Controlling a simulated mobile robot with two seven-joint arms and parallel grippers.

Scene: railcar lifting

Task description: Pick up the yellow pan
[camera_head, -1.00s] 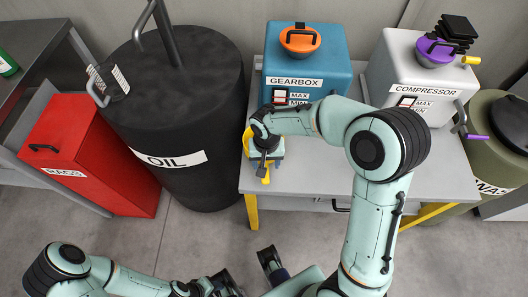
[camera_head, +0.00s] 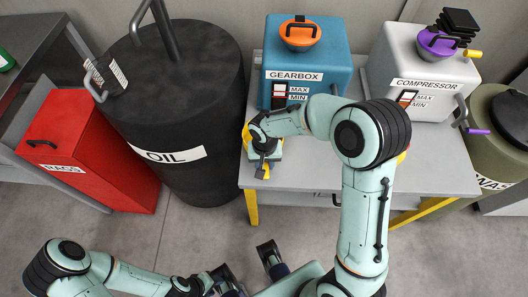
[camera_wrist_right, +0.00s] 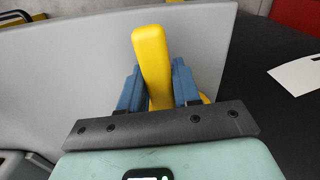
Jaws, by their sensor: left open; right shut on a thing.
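The yellow pan is mostly hidden under my right gripper (camera_head: 264,162) at the left front corner of the grey table. A yellow curved edge (camera_head: 246,137) shows left of the gripper and a yellow end (camera_head: 262,173) shows below it. In the right wrist view, the pan's yellow handle (camera_wrist_right: 152,65) stands between the two blue fingers, and my right gripper (camera_wrist_right: 155,85) is shut on it. Whether the pan touches the table cannot be told. My left gripper (camera_head: 248,266) is open and empty at the bottom middle, in front of the table.
The grey table (camera_head: 330,180) bears the blue gearbox (camera_head: 305,65) and the white compressor (camera_head: 400,65). A black oil drum (camera_head: 185,110) stands close left of the table, with a red rags bin (camera_head: 80,150) beyond it. An olive waste drum (camera_head: 490,145) stands right.

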